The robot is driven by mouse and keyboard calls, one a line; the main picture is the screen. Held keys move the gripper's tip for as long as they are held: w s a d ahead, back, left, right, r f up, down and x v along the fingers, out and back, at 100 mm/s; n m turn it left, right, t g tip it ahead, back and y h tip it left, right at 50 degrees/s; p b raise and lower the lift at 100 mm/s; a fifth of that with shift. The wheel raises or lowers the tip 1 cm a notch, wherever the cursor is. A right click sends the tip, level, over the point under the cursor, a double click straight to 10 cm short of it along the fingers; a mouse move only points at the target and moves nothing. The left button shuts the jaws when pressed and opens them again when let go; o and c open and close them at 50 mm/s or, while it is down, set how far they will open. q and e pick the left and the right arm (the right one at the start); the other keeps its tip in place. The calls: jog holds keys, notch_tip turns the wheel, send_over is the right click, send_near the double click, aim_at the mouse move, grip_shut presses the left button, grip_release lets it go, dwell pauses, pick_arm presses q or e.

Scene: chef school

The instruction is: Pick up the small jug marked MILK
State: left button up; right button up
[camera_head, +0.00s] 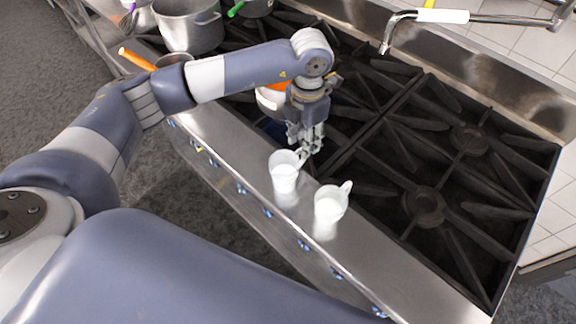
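Two small white jugs stand upright on the steel front ledge of the stove. The left jug (285,177) has its handle toward the upper right, and the right jug (329,207) has its handle the same way. I cannot read any marking on either one, so I cannot tell which is MILK. My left gripper (307,146) points down just behind the left jug, with its fingers at or very close to the handle. Whether the fingers are open or closed on the handle is too small to tell. My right gripper is out of view.
Black stove grates (424,203) fill the area behind the ledge (352,252). An orange and white pot (271,99) is partly hidden behind my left gripper. A large steel pot (190,27) stands at the back left. A tap (400,24) reaches over the back edge.

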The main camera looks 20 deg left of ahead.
aim_at(290, 168)
pick_arm(q)
jog(key=shift+f, duration=0.35)
notch_tip(290, 168, down, 5)
jog(key=p, duration=0.3)
jog(key=shift+w+d+r, duration=0.1)
jog(key=shift+r, duration=0.1)
jog(key=shift+f, duration=0.4)
grip_shut()
jog(key=shift+w, duration=0.1)
